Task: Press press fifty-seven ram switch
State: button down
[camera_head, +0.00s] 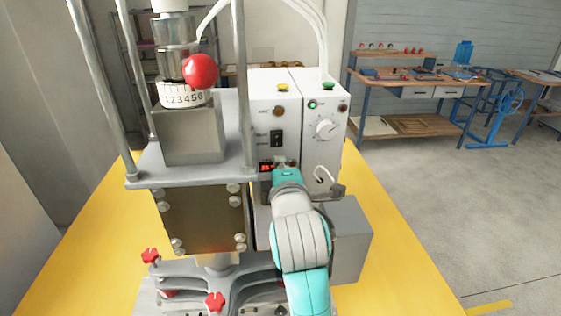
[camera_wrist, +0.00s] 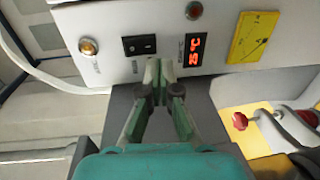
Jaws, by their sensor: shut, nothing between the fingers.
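My gripper (camera_wrist: 159,72) is shut and empty. Its fingertips point at the panel, just below and slightly right of the switch in the wrist view. I cannot tell whether they touch the panel.
A red display (camera_wrist: 195,50) is right of the switch, and an amber lamp (camera_wrist: 88,47) is left. The grey press (camera_head: 194,135) with a red knob (camera_head: 201,70) stands close on the left. A second control box (camera_head: 324,143) adjoins on the right. Open floor lies right of the yellow table.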

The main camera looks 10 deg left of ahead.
jog(key=f+v, duration=0.2)
jog(key=v, duration=0.6)
jog(key=shift+s+d, duration=0.15)
jog(key=shift+s, duration=0.2)
